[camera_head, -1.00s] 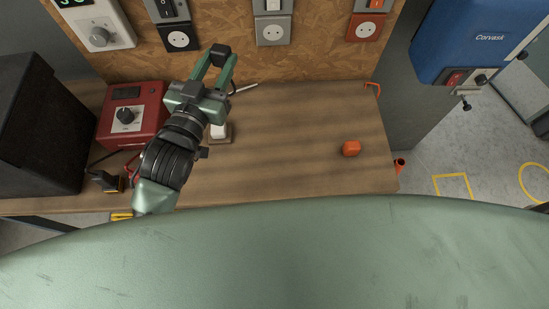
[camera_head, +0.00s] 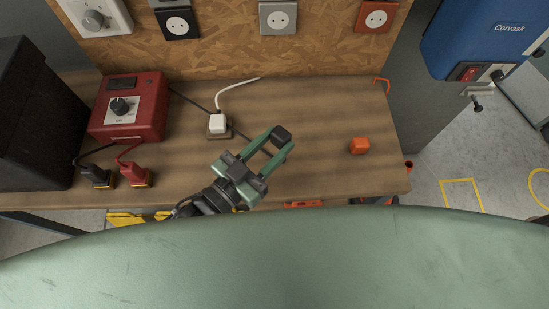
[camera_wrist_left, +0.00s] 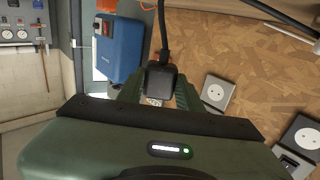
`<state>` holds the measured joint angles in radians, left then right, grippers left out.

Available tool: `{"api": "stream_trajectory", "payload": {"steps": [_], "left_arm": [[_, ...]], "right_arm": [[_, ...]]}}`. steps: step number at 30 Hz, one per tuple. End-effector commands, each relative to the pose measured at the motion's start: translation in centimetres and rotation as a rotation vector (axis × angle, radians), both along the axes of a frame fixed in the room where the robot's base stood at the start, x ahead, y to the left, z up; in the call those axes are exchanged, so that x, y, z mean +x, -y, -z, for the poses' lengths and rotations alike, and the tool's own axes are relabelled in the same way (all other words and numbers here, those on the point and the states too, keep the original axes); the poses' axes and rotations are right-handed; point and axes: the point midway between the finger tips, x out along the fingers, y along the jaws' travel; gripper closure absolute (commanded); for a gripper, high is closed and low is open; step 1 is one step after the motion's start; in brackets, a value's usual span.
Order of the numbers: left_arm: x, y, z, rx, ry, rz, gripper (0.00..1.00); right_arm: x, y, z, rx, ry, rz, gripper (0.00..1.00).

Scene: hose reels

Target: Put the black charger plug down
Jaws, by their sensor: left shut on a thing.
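The black charger plug (camera_head: 281,134) is between the fingertips of my left gripper (camera_head: 280,142), above the wooden workbench (camera_head: 320,165) near its middle. My left gripper is shut on it. My right gripper is in neither view.
A white plug (camera_head: 218,123) sits on a small brown block. Another black plug (camera_head: 95,174) and a red plug (camera_head: 133,174) stand by the red power box (camera_head: 131,108). Wall sockets (camera_head: 278,18) line the back board. Bench around the cube is clear.

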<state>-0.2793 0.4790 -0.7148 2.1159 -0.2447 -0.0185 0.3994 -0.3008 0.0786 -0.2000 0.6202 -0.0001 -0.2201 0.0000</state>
Motion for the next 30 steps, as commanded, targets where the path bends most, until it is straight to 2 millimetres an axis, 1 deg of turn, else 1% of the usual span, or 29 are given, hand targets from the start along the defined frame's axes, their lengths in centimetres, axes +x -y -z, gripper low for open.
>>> {"api": "stream_trajectory", "payload": {"steps": [1,3,6,10,15,18,26,30], "left_arm": [[0.0,0.0,1.4,0.001,-0.004,-0.002,1.0],[0.0,0.0,2.6,-0.001,-0.004,-0.002,1.0],[0.1,0.0,3.8,0.0,0.0,-0.002,1.0],[0.1,0.0,4.7,-0.001,0.001,-0.002,1.0],[0.1,0.0,7.2,-0.001,-0.002,-0.002,1.0],[0.1,0.0,8.0,-0.001,0.0,-0.002,1.0],[0.1,0.0,8.0,-0.001,0.001,-0.001,1.0],[0.1,0.0,8.5,-0.001,0.001,-0.001,1.0]], "right_arm": [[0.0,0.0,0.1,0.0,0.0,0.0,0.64],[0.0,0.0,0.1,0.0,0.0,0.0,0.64],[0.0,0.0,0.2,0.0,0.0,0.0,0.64],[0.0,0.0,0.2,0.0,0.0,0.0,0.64],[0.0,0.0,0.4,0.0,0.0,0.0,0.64],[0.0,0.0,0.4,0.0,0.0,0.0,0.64],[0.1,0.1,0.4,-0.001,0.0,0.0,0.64],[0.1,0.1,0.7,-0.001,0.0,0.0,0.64]]}}
